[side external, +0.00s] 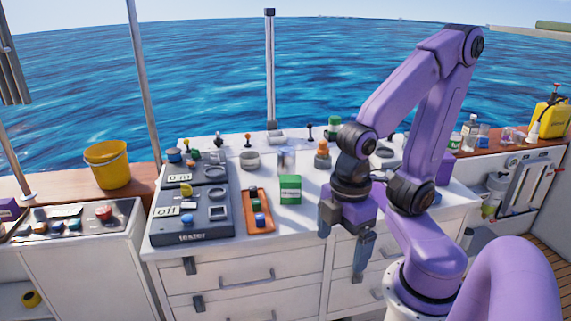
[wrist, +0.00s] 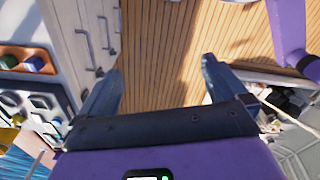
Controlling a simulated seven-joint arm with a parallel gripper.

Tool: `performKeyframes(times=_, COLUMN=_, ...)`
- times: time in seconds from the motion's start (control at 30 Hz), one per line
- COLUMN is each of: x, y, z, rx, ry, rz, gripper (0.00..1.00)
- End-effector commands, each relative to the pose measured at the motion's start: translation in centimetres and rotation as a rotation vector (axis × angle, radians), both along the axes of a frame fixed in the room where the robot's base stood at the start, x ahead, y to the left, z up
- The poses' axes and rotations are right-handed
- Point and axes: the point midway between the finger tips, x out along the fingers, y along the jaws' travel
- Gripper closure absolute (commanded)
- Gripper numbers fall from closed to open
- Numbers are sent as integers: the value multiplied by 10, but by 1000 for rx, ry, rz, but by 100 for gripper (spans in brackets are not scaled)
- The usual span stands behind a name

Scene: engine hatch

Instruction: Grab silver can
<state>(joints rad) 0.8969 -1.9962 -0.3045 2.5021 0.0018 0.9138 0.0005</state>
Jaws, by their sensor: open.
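A small silvery upright object (side external: 287,158) stands near the middle of the white counter, behind a green box (side external: 290,190); it may be the silver can, but it is too small and pale to be sure. My gripper (side external: 342,245) hangs in front of the counter's front edge, to the right of the green box, pointing down. Its two fingers are apart with nothing between them. In the wrist view my gripper (wrist: 161,75) is open over the wooden deck, and no silver can shows there.
A black tester panel (side external: 192,205) lies on the counter's left, beside an orange tray (side external: 258,210) with small knobs. A round grey dish (side external: 250,160) and an orange stacked piece (side external: 322,155) flank the silvery object. A yellow bucket (side external: 108,165) stands far left. Drawers (side external: 240,280) are below.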

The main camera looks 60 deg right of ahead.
Motion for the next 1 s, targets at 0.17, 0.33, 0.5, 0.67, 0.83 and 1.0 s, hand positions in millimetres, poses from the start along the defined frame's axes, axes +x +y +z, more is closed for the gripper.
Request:
performKeyframes(times=0.17, x=0, y=0, z=0, rx=0, ry=-1, rz=-2, gripper=1)
performKeyframes(times=0.33, x=19, y=-1, z=0, rx=-46, ry=-24, rz=-116, gripper=1)
performKeyframes(times=0.5, x=75, y=-11, z=-2, rx=-165, ry=-114, rz=-445, gripper=1)
performKeyframes(times=0.67, x=137, y=-32, z=-4, rx=-277, ry=-248, rz=-807, gripper=1)
performKeyframes(times=0.83, x=198, y=-64, z=-7, rx=-369, ry=-425, rz=-1172, gripper=1)
performKeyframes(times=1.0, x=255, y=-107, z=-11, rx=-425, ry=-646, rz=-1514, gripper=1)
